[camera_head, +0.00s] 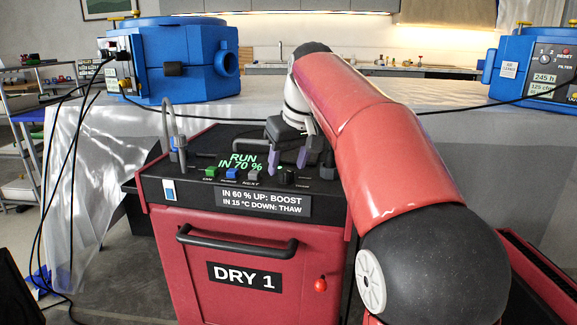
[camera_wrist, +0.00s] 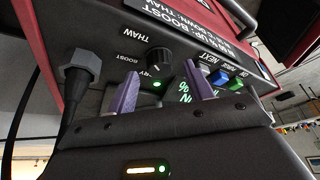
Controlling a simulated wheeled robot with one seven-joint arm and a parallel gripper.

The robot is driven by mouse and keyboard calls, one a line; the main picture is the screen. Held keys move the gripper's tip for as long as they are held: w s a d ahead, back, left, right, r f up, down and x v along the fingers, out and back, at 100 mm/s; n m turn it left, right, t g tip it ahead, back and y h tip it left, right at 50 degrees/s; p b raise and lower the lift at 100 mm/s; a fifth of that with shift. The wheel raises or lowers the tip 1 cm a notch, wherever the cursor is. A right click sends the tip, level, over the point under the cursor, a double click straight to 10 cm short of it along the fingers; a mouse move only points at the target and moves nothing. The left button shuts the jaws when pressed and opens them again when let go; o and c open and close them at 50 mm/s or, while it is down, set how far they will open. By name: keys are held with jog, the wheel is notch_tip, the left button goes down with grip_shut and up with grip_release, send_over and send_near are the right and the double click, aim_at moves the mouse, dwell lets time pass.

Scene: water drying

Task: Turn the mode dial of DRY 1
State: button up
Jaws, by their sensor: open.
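DRY 1 (camera_head: 322,240) is a red machine with a black sloped top panel and a lit display (camera_head: 240,161) reading "RUN IN 70 %". Its black round mode dial (camera_head: 286,178) is on the right of the panel; it also shows in the wrist view (camera_wrist: 159,60), with THAW, BOOST and partly hidden DRY labels and a lit green lamp near the DRY label. My gripper (camera_head: 287,165) is open above the panel. In the wrist view, its purple fingers (camera_wrist: 162,76) are to either side of the dial, with nothing between them; contact cannot be told.
Green, blue and grey buttons (camera_head: 252,174) line the panel left of the dial. A label (camera_head: 262,203) lists BOOST and THAW. Blue machines (camera_head: 180,62) stand on the bench behind.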

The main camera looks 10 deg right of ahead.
jog(key=shift+x, duration=0.8)
jog(key=c, duration=1)
jog(key=shift+n, duration=0.4)
jog(key=n+y, duration=0.1)
jog(key=n, duration=0.1)
jog(key=n+y, duration=0.1)
jog(key=n, duration=0.1)
jog(key=shift+w+d+n+g, duration=0.1)
jog(key=shift+d+n+g, duration=0.1)
jog(key=shift+n+g, duration=0.15)
jog(key=n+g, duration=0.1)
jog(key=n, duration=0.2)
jog(key=n+g+y, duration=0.1)
jog(key=n, duration=0.2)
jog(key=shift+w, duration=0.1)
jog(key=shift+n, duration=0.25)
